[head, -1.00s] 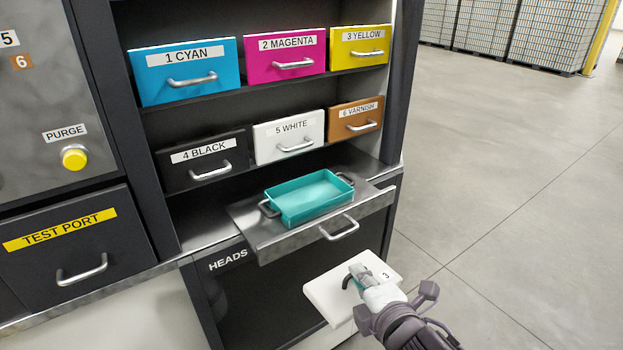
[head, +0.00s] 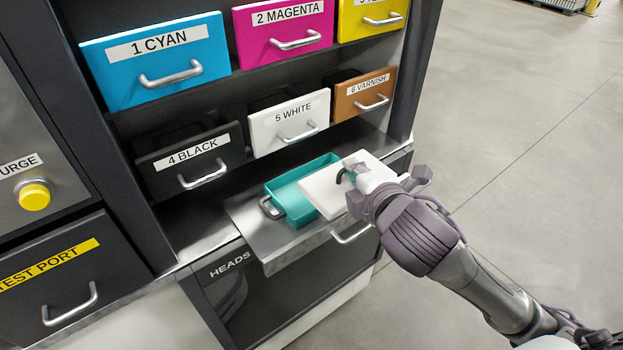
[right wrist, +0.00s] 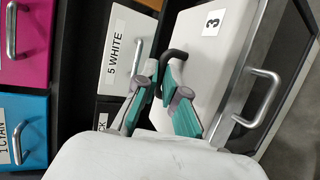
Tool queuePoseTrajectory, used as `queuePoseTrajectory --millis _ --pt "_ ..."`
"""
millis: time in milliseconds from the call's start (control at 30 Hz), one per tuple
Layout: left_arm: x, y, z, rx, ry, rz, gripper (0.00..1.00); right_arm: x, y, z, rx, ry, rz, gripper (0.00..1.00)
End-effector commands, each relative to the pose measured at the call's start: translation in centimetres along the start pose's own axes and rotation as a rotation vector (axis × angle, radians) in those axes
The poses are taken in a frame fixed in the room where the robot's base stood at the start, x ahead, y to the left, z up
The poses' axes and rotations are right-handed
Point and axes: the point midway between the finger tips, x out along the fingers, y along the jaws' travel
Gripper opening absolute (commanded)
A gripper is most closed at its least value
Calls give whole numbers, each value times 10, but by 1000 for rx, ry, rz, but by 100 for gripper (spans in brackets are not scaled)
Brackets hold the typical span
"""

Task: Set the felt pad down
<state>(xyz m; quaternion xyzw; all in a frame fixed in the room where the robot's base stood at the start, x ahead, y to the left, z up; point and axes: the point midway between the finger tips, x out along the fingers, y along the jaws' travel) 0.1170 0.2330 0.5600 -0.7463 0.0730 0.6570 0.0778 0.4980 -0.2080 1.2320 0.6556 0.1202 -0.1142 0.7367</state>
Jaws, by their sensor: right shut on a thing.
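The white felt pad (head: 326,192) is a flat slab with a dark loop handle. My right gripper (head: 352,172) is shut on that handle. The pad is level and covers the right part of the teal tray (head: 288,200), whose left part shows. I cannot tell whether the pad touches the tray. In the right wrist view the pad (right wrist: 203,60) bears a "3" label, and my right gripper (right wrist: 168,82) holds its dark handle between teal fingers. My left gripper is not in view.
The tray stands on a pulled-out steel drawer shelf (head: 285,245) with a metal handle. Closely above are the 5 WHITE drawer (head: 290,125), 6 VARNISH drawer (head: 364,92) and 4 BLACK drawer (head: 190,160). Open floor (head: 540,200) lies to the right.

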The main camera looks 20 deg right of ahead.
Motion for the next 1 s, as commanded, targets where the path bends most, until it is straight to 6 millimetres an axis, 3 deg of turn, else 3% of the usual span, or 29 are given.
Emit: queuePoseTrajectory --millis 33,200,300,433,633,833,1000 --pt "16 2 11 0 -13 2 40 7 -8 -3 3 1 5 0" --pt "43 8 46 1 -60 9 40 22 -11 -8 3 3 7 0" --pt "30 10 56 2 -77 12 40 40 -8 -14 2 3 -5 0" --pt "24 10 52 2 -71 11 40 68 -13 -23 2 2 -4 0" --pt "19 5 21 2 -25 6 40 107 -21 -36 1 2 -3 0" --pt "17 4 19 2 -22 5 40 122 -28 -42 -1 3 -2 0" --pt "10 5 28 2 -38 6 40 129 -52 -44 0 3 -5 0"
